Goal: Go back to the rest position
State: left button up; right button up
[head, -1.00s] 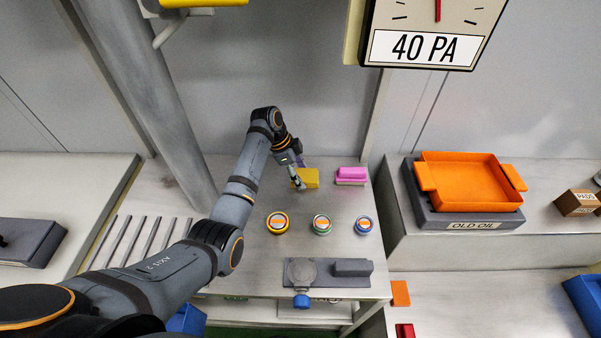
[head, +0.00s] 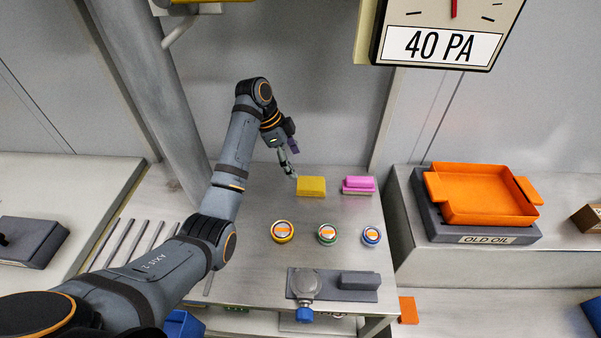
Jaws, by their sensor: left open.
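My left arm comes in from the left and bends over the back of the metal table (head: 240,270). My left gripper (head: 289,168) hangs above the table's back edge, open and empty. It is just behind and to the left of a yellow block (head: 311,186) that lies on the table; whether its fingertip touches the block I cannot tell. A pink block (head: 358,185) lies to the right of the yellow one. My right gripper is not in view.
Several round tins, such as the yellow-rimmed one (head: 282,231), stand mid-table. A grey fixture (head: 345,292) sits at the front. An orange tray (head: 480,195) rests on a grey "OLD OIL" base at right. A gauge marked "40 PA" (head: 440,45) hangs at top right.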

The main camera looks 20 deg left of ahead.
pick_arm(q)
jog(key=shift+a+r, duration=0.1)
jog(key=shift+r, duration=0.25)
